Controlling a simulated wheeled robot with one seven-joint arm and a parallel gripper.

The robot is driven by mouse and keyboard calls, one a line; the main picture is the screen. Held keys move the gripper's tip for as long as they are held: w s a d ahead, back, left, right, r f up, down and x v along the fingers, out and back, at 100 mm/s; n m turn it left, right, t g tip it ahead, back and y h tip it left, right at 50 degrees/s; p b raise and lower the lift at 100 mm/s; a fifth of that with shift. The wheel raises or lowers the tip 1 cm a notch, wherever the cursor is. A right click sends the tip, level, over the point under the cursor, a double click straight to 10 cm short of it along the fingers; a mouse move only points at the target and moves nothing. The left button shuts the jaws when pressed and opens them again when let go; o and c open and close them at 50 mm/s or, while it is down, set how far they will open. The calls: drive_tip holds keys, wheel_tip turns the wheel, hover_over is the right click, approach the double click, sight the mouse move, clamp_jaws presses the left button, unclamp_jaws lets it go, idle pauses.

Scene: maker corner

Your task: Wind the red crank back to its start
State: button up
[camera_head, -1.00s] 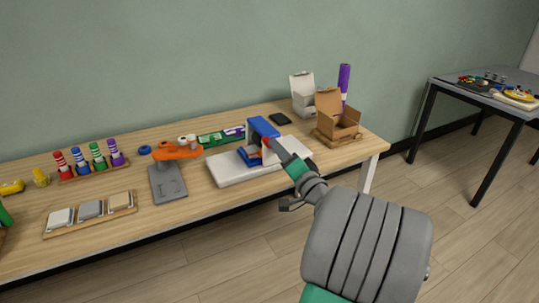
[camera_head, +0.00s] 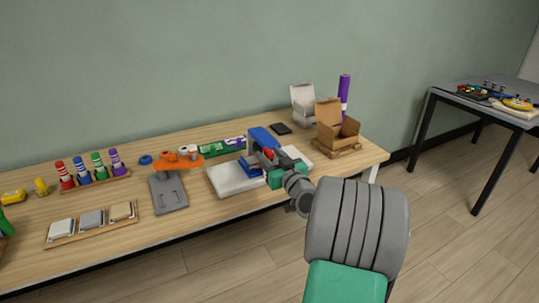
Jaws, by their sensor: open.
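The red crank (camera_head: 268,154) shows as a small red patch on the front of a blue device, mostly hidden behind my gripper. The blue device (camera_head: 262,136) stands on a white base (camera_head: 228,181) near the front edge of the table. My gripper (camera_head: 270,163) is open, right at the front of the device beside the red crank. Its fingers are small and partly overlap the blue frame, so I cannot tell whether they touch the crank.
An open cardboard box (camera_head: 337,128) and a white box (camera_head: 303,103) stand to the right. A grey stand with an orange top (camera_head: 180,162) is on the left. A black flat item (camera_head: 281,128) lies behind. A tray with several pads (camera_head: 92,221) sits front left.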

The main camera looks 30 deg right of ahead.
drive_tip(key=shift+w, duration=0.1)
drive_tip(key=shift+c, duration=0.3)
clamp_jaws()
idle(1.1)
